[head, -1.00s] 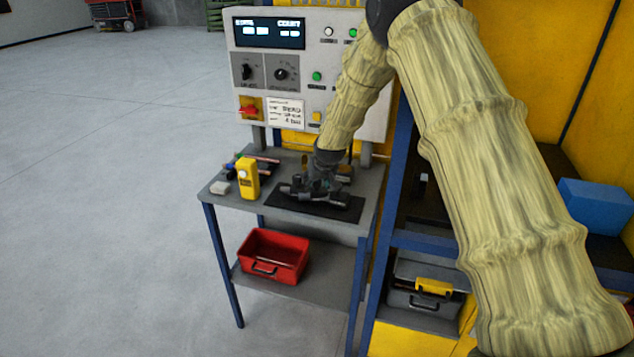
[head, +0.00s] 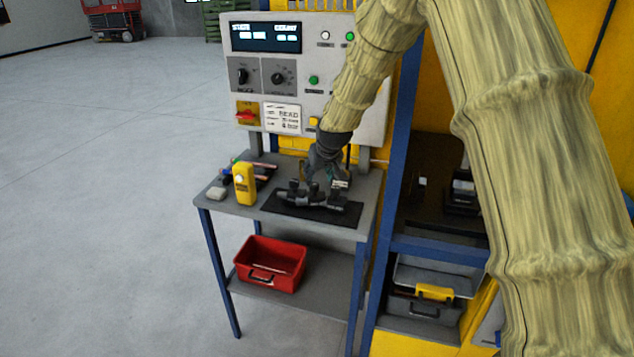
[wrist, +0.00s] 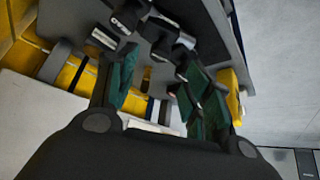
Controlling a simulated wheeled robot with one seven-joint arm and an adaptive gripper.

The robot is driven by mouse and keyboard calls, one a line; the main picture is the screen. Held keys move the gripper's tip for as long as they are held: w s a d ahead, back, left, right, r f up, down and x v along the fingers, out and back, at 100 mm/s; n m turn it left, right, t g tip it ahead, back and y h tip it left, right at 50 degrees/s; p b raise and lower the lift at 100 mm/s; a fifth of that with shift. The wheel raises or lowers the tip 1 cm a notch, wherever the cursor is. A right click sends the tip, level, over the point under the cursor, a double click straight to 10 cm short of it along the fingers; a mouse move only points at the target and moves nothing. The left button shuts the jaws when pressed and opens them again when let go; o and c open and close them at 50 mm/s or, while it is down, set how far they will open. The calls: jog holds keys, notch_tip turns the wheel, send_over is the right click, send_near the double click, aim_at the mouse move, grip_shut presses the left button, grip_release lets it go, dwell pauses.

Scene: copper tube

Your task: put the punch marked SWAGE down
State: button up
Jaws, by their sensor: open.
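Several dark, short cylindrical punches (head: 312,197) lie on the black mat (head: 345,215) on the small grey bench. In the wrist view one dark punch (wrist: 124,18) has white lettering that seems to start "OVA". I cannot read SWAGE on any of them. My gripper (head: 322,182) is just above and behind the punches at the mat. In the wrist view my gripper (wrist: 160,92) has its two green-padded fingers apart, with no punch clearly held between them. Dark punches lie just beyond the fingertips; whether any touches a finger I cannot tell.
A yellow handheld device (head: 245,184) stands left of the mat, beside a small pale block (head: 217,193) and some rods. A control panel (head: 300,95) rises behind the bench. A red bin (head: 270,262) is on the lower shelf. A blue post (head: 398,150) stands close on the right.

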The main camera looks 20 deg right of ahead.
jog(key=shift+b+v, duration=0.35)
jog(key=shift+v, duration=1.25)
jog(key=shift+g, duration=0.8)
jog(key=s+f, duration=0.2)
jog(key=f, duration=0.3)
jog(key=s+f, duration=0.3)
jog(key=f, duration=0.2)
jog(key=s+a+f, duration=0.1)
jog(key=s+f, duration=0.2)
jog(key=f, duration=0.3)
jog(key=s+a+f+g, duration=0.1)
jog(key=s+f+g, duration=0.1)
jog(key=s+f, duration=1.2)
jog(key=s+a+f+g, duration=0.1)
jog(key=s+f, duration=0.9)
jog(key=s, duration=0.8)
jog(key=s+f+g, duration=0.2)
jog(key=s, duration=1.5)
jog(key=shift+a+f, duration=0.35)
jog(key=shift+a, duration=0.1)
